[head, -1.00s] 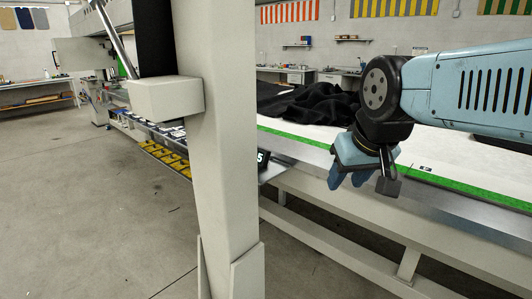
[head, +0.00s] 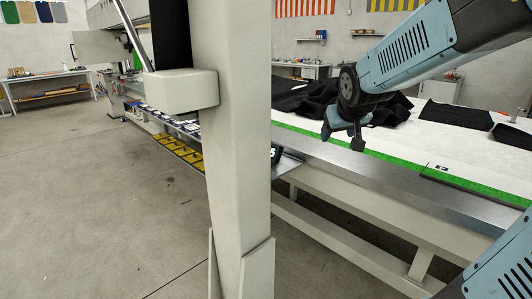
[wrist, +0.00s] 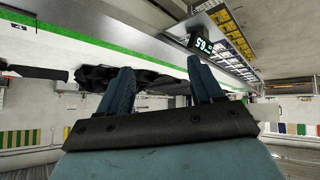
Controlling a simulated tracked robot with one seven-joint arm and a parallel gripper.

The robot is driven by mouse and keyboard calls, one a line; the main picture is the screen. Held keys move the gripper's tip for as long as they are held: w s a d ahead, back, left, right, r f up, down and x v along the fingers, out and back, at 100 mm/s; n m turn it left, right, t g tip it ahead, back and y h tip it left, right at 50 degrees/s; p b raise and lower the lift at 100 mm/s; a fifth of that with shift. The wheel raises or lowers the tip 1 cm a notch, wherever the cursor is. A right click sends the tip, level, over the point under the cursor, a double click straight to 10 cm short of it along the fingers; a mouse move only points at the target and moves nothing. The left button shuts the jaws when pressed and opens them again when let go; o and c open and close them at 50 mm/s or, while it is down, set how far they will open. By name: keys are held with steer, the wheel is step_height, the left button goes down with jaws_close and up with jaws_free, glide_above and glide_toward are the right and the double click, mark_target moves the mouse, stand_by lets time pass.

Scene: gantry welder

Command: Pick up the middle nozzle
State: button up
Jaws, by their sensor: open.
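My gripper (head: 330,130) is in the air by the edge of the long white table, to the right of the beige column in the head view. In the wrist view my gripper (wrist: 158,88) shows two blue fingers spread apart with nothing between them. I cannot make out any nozzle in either view. A rail with yellow bins (head: 187,153) and small parts runs along the table side behind the column. It also shows at the upper right in the wrist view (wrist: 232,40). Parts there are too small to tell apart.
The beige column (head: 230,130) stands close in front and hides part of the rail. Black cloth (head: 300,100) lies heaped on the white table (head: 410,140), which has a green edge strip. A digital display (wrist: 200,44) sits by the rail. Grey floor (head: 100,210) is clear at left.

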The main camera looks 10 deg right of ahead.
mark_target(284, 167)
steer(key=w+d+f+n+t+y, duration=0.15)
steer(key=w+f, duration=0.25)
steer(key=w, duration=0.5)
steer(key=w+d+f+n+t+y, duration=0.15)
steer(key=w+f, duration=0.25)
steer(key=w, duration=0.5)
steer(key=w+f+t, duration=0.2)
steer(key=w+f, duration=0.1)
steer(key=w, duration=0.6)
steer(key=w+f+n+t+y, duration=0.1)
steer(key=w+f+y, duration=0.25)
steer(key=f, duration=0.65)
steer(key=w+f+n+t+y, duration=0.1)
steer(key=w+f+n+y, duration=0.2)
steer(key=f, duration=0.8)
steer(key=shift+m+y, duration=0.55)
steer(key=shift+m, duration=0.15)
steer(key=x, duration=0.7)
steer(key=shift+w+a, duration=0.15)
steer(key=shift+a, duration=0.4)
steer(key=shift+x, duration=3)
steer(key=shift+a+r, duration=0.1)
steer(key=shift+a, duration=0.05)
jaws_close()
